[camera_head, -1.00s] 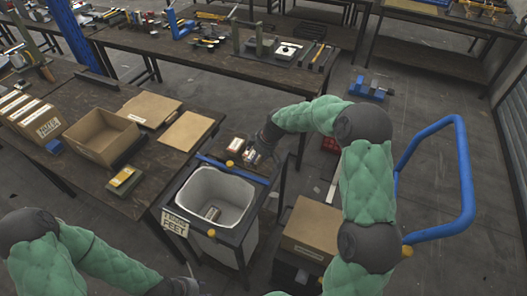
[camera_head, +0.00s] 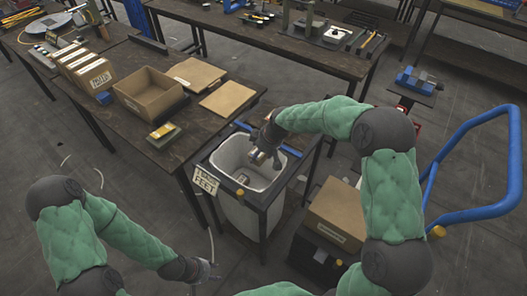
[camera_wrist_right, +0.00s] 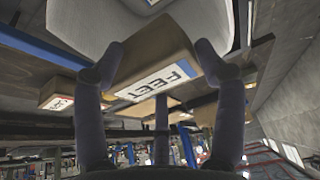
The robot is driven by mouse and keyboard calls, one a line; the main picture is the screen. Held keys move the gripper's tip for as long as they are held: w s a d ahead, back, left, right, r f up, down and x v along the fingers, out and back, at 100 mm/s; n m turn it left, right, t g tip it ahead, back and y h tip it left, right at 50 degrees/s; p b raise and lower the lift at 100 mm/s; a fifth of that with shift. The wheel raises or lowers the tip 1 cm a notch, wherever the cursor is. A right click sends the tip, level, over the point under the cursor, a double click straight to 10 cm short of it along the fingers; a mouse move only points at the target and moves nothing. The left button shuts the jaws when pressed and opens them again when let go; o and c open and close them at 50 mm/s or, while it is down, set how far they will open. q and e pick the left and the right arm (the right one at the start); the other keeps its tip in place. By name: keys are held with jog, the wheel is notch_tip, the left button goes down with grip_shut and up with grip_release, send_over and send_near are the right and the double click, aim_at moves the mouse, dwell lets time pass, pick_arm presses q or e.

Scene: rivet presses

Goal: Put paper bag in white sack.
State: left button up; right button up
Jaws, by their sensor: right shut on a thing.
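The white sack (camera_head: 231,152) hangs open-mouthed in a dark frame with a label reading FEET. My right gripper (camera_head: 262,158) is over the sack's mouth in the head view. In the right wrist view my right gripper (camera_wrist_right: 165,75) is shut on the brown paper bag (camera_wrist_right: 150,50), which has a white FEET label between the fingers. The pale sack wall (camera_wrist_right: 75,25) shows behind it. In the head view the arm and gripper largely hide the bag.
A workbench (camera_head: 120,125) at left holds an open cardboard box (camera_head: 150,95), flat cardboard (camera_head: 228,98) and a yellow-topped item (camera_head: 162,132). A closed carton (camera_head: 338,212) stands right of the sack. A blue handle rail (camera_head: 512,150) is at far right.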

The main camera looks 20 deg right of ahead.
notch_tip(320, 180, down, 12)
jog(key=b, duration=0.7)
dwell(0.5)
jog(key=shift+w+f, duration=0.1)
jog(key=o, duration=1.3)
jog(key=v, duration=0.7)
jog(key=shift+d+r, duration=0.1)
jog(key=shift+r, duration=0.15)
